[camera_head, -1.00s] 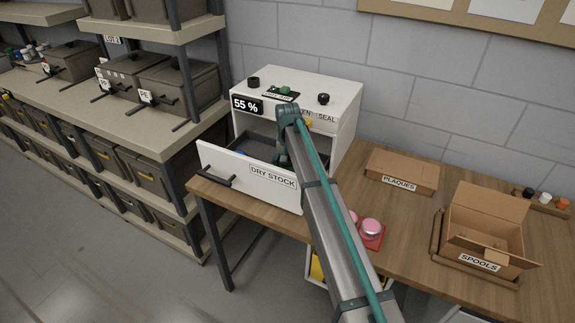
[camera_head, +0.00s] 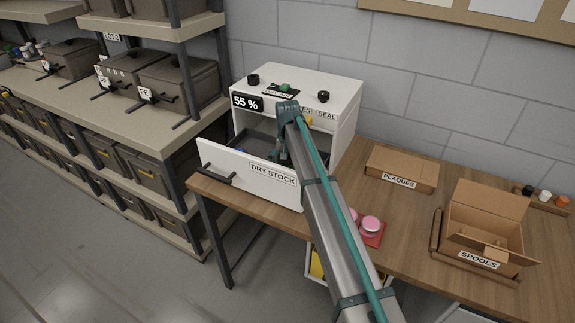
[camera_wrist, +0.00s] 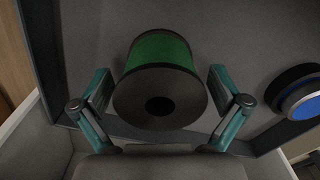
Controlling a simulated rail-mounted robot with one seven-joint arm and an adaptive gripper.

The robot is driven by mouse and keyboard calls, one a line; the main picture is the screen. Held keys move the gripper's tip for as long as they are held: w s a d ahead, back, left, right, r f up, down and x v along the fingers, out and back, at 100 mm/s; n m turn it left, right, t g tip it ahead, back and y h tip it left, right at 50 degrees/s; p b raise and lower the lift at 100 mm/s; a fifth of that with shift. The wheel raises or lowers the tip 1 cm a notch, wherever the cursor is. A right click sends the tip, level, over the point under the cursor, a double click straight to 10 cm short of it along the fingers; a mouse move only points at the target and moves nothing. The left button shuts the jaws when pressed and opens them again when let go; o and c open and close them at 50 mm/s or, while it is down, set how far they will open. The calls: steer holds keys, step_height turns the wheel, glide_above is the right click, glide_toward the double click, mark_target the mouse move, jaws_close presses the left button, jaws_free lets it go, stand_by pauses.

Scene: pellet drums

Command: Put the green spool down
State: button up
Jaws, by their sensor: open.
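The green spool (camera_wrist: 160,50) has dark flanges and lies in the drawer in the wrist view, one flange facing the camera. My gripper (camera_wrist: 160,88) is open, with one finger on each side of the spool and a gap to each. In the head view my gripper (camera_head: 282,156) is inside the open DRY STOCK drawer (camera_head: 252,173) of the white cabinet. The green spool cannot be made out in the head view, where my arm covers part of the drawer.
A SPOOLS box (camera_head: 487,222) with open flaps, a PLAQUES box (camera_head: 402,170) and a red tray with pink items (camera_head: 371,226) stand on the bench (camera_head: 410,245).

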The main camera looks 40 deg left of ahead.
step_height(320, 180, up, 12)
steer(key=b, duration=0.3)
stand_by(0.4)
